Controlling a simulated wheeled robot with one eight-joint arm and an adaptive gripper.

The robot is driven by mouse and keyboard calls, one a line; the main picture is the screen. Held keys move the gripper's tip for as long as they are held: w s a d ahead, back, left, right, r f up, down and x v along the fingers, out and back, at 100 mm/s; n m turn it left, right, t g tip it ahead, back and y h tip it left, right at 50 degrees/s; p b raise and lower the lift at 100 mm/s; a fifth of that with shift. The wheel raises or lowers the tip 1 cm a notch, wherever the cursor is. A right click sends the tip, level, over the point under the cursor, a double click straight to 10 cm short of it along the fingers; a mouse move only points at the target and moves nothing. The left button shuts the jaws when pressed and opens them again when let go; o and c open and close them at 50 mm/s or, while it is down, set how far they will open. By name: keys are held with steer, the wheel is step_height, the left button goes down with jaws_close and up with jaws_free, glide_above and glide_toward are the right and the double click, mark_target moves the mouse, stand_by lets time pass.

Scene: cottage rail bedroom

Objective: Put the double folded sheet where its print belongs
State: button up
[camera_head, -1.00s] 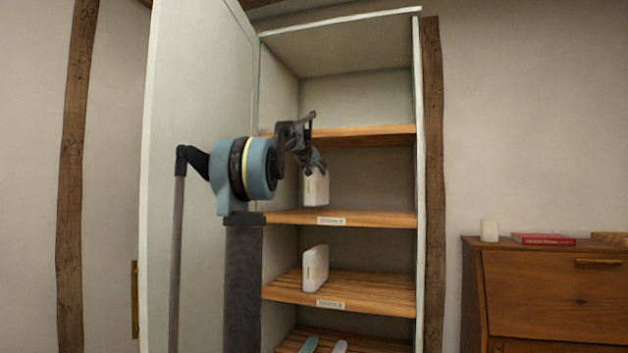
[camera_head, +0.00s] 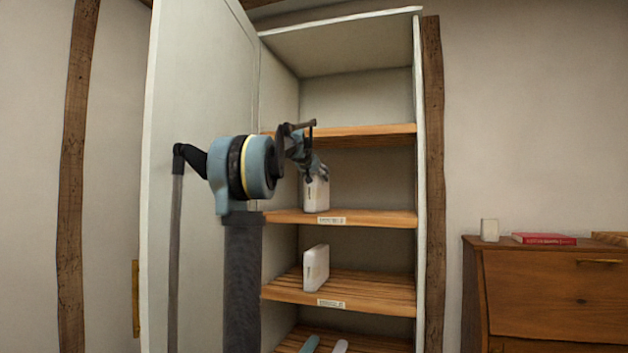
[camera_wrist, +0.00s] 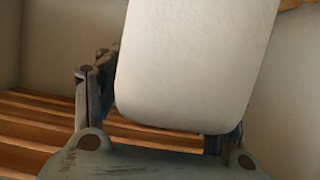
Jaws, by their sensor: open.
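A white folded sheet (camera_head: 317,195) stands upright on the upper labelled shelf (camera_head: 375,218) of the open cupboard. My gripper (camera_head: 318,174) is at its top edge, with the jaws open around it. In the wrist view the sheet (camera_wrist: 195,65) fills the middle between the two fingers of my gripper (camera_wrist: 160,112). A second white folded piece (camera_head: 315,268) stands on the shelf below. Small printed labels sit on both shelf fronts, the upper label (camera_head: 331,220) and the lower label (camera_head: 331,303). Their print is too small to read.
The cupboard door (camera_head: 195,90) stands open on the left, close to my arm. A bare shelf (camera_head: 375,131) lies above my gripper. Rolled items (camera_head: 311,344) lie on the lowest visible shelf. A wooden dresser (camera_head: 545,300) with a red book (camera_head: 543,239) and white candle (camera_head: 489,230) stands right.

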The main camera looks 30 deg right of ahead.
steer(key=shift+r, duration=0.1)
steer(key=v, duration=1.2)
steer(key=shift+s, duration=0.1)
steer(key=s+a+f+n+g+y, duration=0.1)
steer(key=s+a+f+n+y, duration=0.3)
steer(key=a+f, duration=0.95)
steer(key=s+a+f+g+y, duration=0.15)
steer(key=s+a+f, duration=0.55)
steer(key=a+f, duration=0.7)
steer(key=s+a+f+n+g+y, duration=0.1)
steer(key=s+a+f, duration=0.4)
steer(key=f, duration=0.6)
steer(key=s+a+f+n+g+y, duration=0.2)
steer(key=s+a+f, duration=0.3)
steer(key=s+f, duration=0.5)
steer(key=s+a+f+n+g+y, duration=0.1)
steer(key=s+a+f, duration=0.4)
steer(key=f, duration=0.8)
steer(key=s+n+y, duration=0.1)
steer(key=s+n, duration=0.1)
steer(key=s, duration=0.1)
steer(key=shift+a+f, duration=0.15)
steer(key=shift+f, duration=0.2)
